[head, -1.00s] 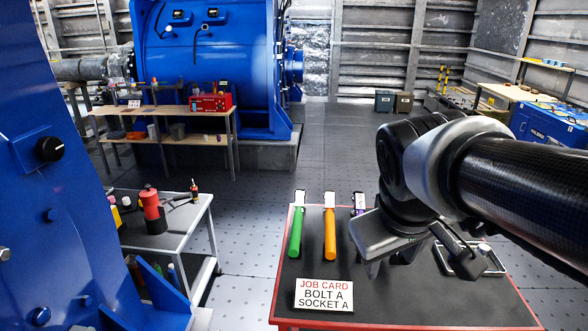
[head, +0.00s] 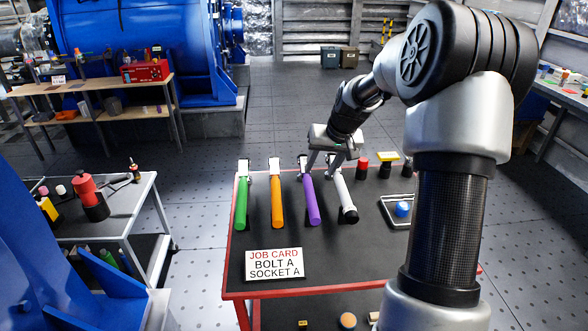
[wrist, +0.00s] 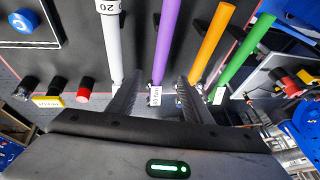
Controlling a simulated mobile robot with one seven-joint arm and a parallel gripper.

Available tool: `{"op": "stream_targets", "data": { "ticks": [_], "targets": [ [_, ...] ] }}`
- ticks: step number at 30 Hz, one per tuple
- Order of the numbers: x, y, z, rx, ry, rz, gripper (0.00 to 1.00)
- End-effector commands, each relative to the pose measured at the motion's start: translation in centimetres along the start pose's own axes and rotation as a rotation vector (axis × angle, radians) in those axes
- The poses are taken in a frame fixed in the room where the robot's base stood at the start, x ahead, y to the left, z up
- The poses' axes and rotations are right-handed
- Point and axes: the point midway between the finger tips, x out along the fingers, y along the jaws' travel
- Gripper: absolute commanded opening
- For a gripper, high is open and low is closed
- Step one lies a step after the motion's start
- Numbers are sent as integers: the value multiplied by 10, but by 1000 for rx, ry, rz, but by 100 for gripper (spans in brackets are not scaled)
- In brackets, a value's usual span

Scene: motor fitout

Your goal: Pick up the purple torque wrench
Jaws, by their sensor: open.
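The purple torque wrench (head: 311,201) lies on the dark top of a red-edged table, third from the left in a row of wrenches. In the wrist view its purple handle (wrist: 167,42) runs away between my two fingers, and its labelled head end (wrist: 155,95) is between them. My gripper (head: 324,171) is open near the wrench's far, head end, with its fingers pointing down. I see no contact with the wrench, and its exact height above it is hard to tell. Nothing is held.
A green wrench (head: 241,203) and an orange wrench (head: 278,201) lie left of the purple one; a white wrench (head: 341,190) lies close on its right. Red (head: 362,167) and yellow-topped (head: 387,161) pieces stand behind right. A job card (head: 274,264) is at the front.

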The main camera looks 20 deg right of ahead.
Motion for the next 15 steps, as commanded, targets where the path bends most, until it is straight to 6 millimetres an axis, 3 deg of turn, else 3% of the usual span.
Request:
{"op": "stream_targets", "data": {
  "ticks": [5,15],
  "targets": [
    [27,3,-3,29,3,-15,46],
    [100,2,-2,26,2,-13,46]
  ]
}}
